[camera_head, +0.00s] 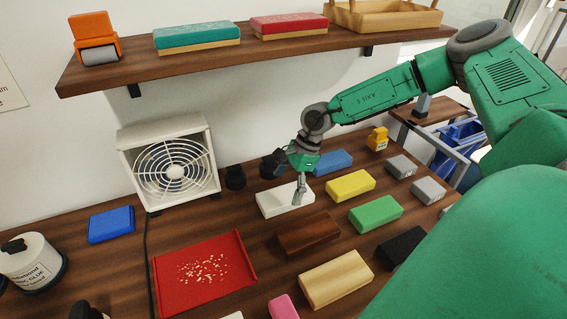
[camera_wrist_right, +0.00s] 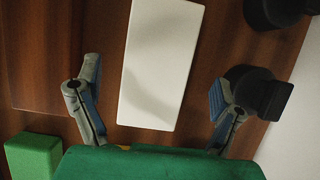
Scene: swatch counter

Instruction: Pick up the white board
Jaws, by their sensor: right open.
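The white board (camera_head: 281,199) lies flat on the wooden counter, behind the dark brown board. In the right wrist view the white board (camera_wrist_right: 160,62) lies lengthwise between the two spread fingers, with a gap on each side. My right gripper (camera_head: 300,190) is open over the board's right part in the head view. In the right wrist view the gripper (camera_wrist_right: 156,100) is empty, and its fingers do not touch the board. Part of the board is hidden behind a finger in the head view. My left gripper is not in view.
Dark knobs (camera_head: 235,177) stand behind the board; one (camera_wrist_right: 262,92) is close by a finger. Around lie a blue block (camera_head: 333,162), a yellow block (camera_head: 350,185), a brown board (camera_head: 308,234) and a red tray (camera_head: 245,282). A white fan (camera_head: 170,165) stands left. A shelf (camera_head: 200,62) hangs above.

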